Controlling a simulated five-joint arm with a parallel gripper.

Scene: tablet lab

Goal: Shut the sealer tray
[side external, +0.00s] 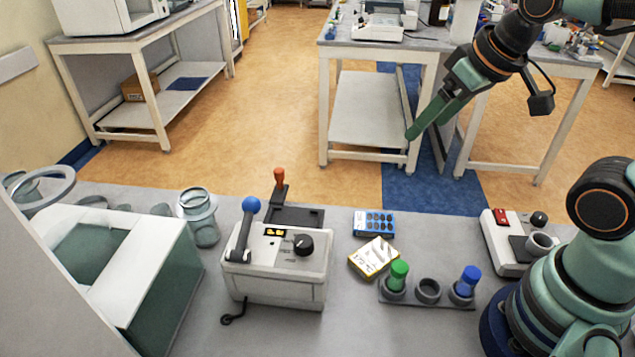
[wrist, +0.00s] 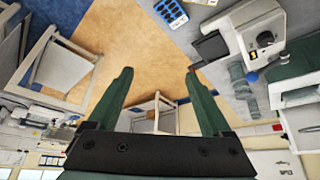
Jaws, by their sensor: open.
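The sealer (side external: 277,275) is a white box with a blue-knobbed lever (side external: 246,225) and a black dial. Its dark sealer tray (side external: 300,216) sticks out from the far side. An upright handle with an orange knob (side external: 279,176) stands at the tray's outer end. The sealer (wrist: 268,28) and its tray (wrist: 211,48) also show at upper right in the wrist view. My gripper (side external: 424,128) is raised to the right of the tray and well apart from it. In the wrist view my gripper (wrist: 160,85) is open, with nothing between its fingers.
A blue blister card (side external: 374,222), a pale box (side external: 374,257) and a rack (side external: 428,290) with green and blue-capped vials lie right of the sealer. A glass jar (side external: 199,217) and white-and-green bin (side external: 165,270) stand left. A small device (side external: 505,242) sits far right.

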